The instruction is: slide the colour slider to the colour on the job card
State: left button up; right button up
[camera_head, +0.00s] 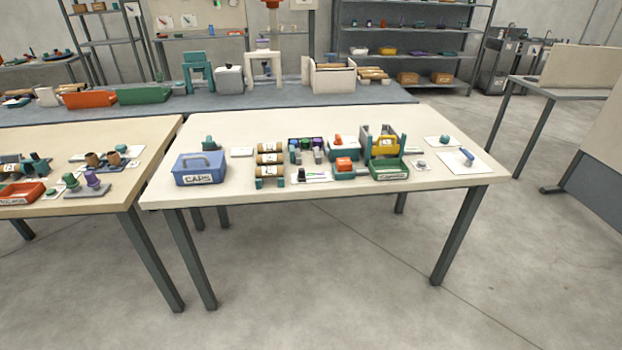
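A small white plate (312,176) with a dark upright piece and a thin green strip lies near the front middle of the light table. It may be the colour slider, but it is too small to tell its setting. A small white card (241,152) lies flat behind the blue caps box; I cannot make out any colour or writing on it, or tell whether it is the job card. Neither of my grippers is in view.
The light table (225,197) also holds a blue box (200,169) labelled CAPS, brown rolls on a stand (270,170), a green tray (389,170), a yellow-handled holder (384,146) and a white pad with a blue piece (465,157). Open floor lies in front.

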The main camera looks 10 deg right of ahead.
aim_at(301, 177)
jog(key=z, duration=0.05)
jog(key=k, duration=0.5)
jog(key=u, duration=0.65)
jog(key=i, duration=1.75)
jog(key=z, duration=0.6)
